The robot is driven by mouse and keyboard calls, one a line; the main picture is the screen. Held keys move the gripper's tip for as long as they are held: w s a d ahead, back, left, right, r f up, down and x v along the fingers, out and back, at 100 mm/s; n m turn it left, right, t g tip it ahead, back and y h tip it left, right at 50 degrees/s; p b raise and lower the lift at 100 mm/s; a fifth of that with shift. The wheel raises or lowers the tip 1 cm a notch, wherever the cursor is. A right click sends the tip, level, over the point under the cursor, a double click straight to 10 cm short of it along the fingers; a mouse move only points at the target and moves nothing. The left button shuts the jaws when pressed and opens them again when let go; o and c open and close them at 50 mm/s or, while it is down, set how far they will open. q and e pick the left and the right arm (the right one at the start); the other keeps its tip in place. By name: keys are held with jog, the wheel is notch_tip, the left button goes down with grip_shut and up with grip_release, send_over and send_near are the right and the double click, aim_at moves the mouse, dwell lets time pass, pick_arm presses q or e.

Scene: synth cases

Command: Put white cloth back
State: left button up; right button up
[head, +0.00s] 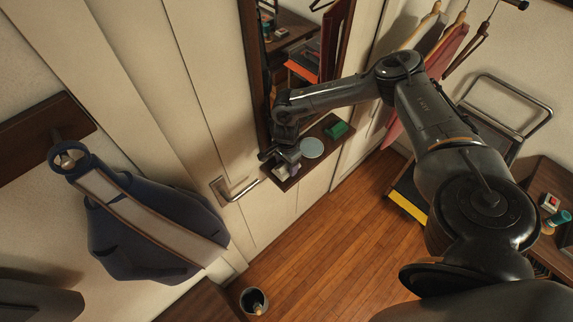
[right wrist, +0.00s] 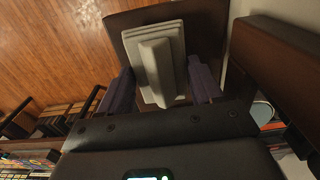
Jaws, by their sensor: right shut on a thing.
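The white cloth (right wrist: 176,34) looks like a pale, folded, layered block with a raised strip in the middle. My right gripper (right wrist: 159,66) is shut on it, with one dark finger on each side. In the head view my right gripper (head: 286,155) is low over the left part of a small dark wall shelf (head: 303,173) below the mirror. The cloth (head: 287,170) shows there as a pale patch under the gripper, partly hidden. In the right wrist view the dark shelf (right wrist: 125,18) lies behind the cloth; I cannot tell whether they touch. My left gripper is not in view.
On the shelf, a pale round dish (head: 312,147) and a green box (head: 336,130) stand right of the gripper. A door handle (head: 236,190) is close on the left. The mirror (head: 300,45) rises behind. A dark blue garment (head: 150,225) hangs at left.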

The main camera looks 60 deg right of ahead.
jog(key=shift+f, duration=0.75)
jog(key=o, duration=0.9)
jog(key=shift+r, duration=0.1)
jog(key=shift+r, duration=0.35)
notch_tip(320, 180, up, 11)
jog(key=shift+r+b, duration=0.1)
jog(key=shift+b, duration=0.6)
